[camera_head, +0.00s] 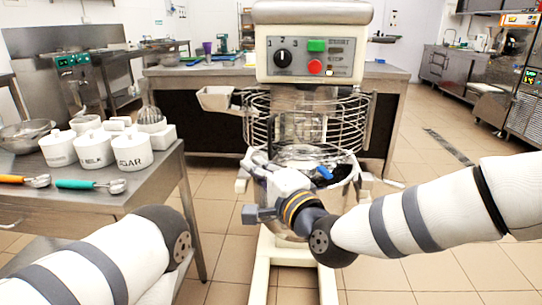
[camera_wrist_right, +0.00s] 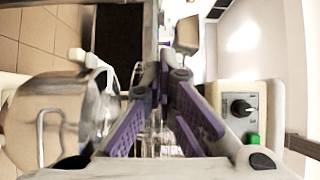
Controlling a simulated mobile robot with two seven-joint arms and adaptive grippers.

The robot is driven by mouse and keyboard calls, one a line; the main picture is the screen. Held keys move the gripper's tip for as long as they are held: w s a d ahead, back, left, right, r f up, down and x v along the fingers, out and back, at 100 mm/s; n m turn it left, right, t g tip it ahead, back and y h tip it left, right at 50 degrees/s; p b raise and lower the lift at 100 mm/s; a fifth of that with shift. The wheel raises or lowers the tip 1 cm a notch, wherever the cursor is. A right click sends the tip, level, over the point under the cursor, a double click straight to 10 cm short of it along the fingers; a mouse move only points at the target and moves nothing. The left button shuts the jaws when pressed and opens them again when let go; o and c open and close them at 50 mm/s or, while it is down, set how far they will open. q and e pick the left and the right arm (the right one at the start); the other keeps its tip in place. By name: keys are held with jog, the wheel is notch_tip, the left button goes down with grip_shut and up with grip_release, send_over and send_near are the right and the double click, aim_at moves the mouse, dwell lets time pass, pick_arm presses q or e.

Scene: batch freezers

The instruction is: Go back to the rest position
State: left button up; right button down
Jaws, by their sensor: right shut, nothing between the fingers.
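My right arm comes in from the right in the head view, and its wrist crosses in front of the mixer's bowl. My right gripper (camera_head: 302,162) is at the bowl's opening, partly hidden behind my wrist and against the clutter of metal there. In the right wrist view its purple-padded fingers (camera_wrist_right: 170,76) come together at the tips with nothing between them. My left arm shows at the lower left of the head view, bent at a dark joint; its gripper is out of the picture.
The mixer (camera_head: 312,12) with its wire guard (camera_head: 258,118) stands straight ahead. At left, a metal table (camera_head: 160,178) holds white canisters (camera_head: 132,152), a whisk (camera_head: 151,115) and scoops (camera_head: 92,185). A steel counter (camera_head: 385,72) stands behind. Tiled floor is open at right.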

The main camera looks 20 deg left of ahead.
jog(key=s+a, duration=0.3)
jog(key=s, duration=0.1)
jog(key=s+d+f+n+g+h+p, duration=0.1)
jog(key=s+d+f+g+h, duration=0.1)
jog(key=s+d+f, duration=0.55)
jog(key=s+d+f+n+g+h, duration=0.25)
jog(key=s+d+f, duration=0.2)
jog(key=f, duration=0.65)
jog(key=s+d+f+n+g+h+p, duration=0.1)
jog(key=s+d+f+g+h, duration=0.2)
jog(key=s+d+f, duration=0.35)
pick_arm(q)
jog(key=w+r+t+p, duration=0.1)
jog(key=w+r, duration=0.3)
jog(key=shift+w+a+t, duration=0.3)
pick_arm(e)
jog(key=s+d+f+n+g+h, duration=0.1)
jog(key=s+d+f+g+h, duration=0.1)
jog(key=s+d, duration=0.9)
jog(key=s+d+f+n+g+h, duration=0.2)
jog(key=s+d+f+g+h, duration=0.1)
jog(key=s+d, duration=0.9)
jog(key=shift+s+d+f+g+h, duration=0.35)
jog(key=shift+s+f+g, duration=0.25)
jog(key=shift+s+g, duration=0.5)
jog(key=shift+a+n, duration=0.1)
jog(key=shift+n, duration=0.15)
